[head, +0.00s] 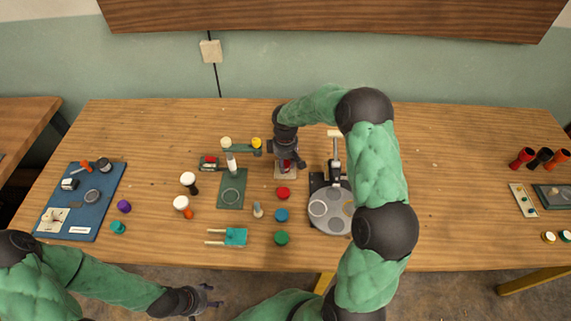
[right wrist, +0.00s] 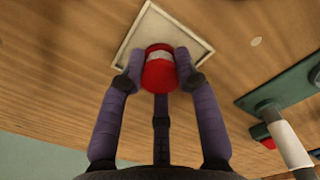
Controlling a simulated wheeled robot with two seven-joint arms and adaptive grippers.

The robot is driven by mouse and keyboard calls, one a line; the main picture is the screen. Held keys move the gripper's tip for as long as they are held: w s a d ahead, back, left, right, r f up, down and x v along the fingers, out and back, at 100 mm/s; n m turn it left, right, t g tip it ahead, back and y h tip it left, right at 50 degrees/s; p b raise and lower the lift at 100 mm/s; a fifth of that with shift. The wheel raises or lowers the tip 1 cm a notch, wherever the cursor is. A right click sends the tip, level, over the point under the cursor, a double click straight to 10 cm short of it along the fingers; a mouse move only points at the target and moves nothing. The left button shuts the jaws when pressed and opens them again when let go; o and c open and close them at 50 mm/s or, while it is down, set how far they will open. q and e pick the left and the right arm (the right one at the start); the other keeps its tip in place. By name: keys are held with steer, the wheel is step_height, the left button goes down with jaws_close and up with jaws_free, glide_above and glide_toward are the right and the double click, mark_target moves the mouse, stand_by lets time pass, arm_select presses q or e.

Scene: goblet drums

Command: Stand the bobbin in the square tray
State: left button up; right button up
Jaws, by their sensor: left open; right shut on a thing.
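The bobbin, red with a pale middle band, is between the fingers of my right gripper (head: 288,160), and it shows clearly in the right wrist view (right wrist: 158,74). The fingers (right wrist: 158,68) are shut on its sides. The square tray (head: 279,177), shallow and pale with a thin rim, lies under the gripper on the table; its rim also shows in the right wrist view (right wrist: 203,35). The bobbin overlaps the tray's near corner there. I cannot tell whether it touches the tray floor. My left gripper (head: 212,297) is open and empty in front of the table edge.
A red disc (head: 283,193), a blue one (head: 281,215) and a green one (head: 281,238) lie in front of the tray. A round grey device (head: 331,222) stands to the right. A green board (head: 231,188) with a white post is to the left.

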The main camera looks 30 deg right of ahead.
steer(key=shift+f, duration=0.1)
steer(key=o, duration=0.8)
step_height(320, 180, up, 12)
steer(key=p, duration=0.3)
stand_by(0.4)
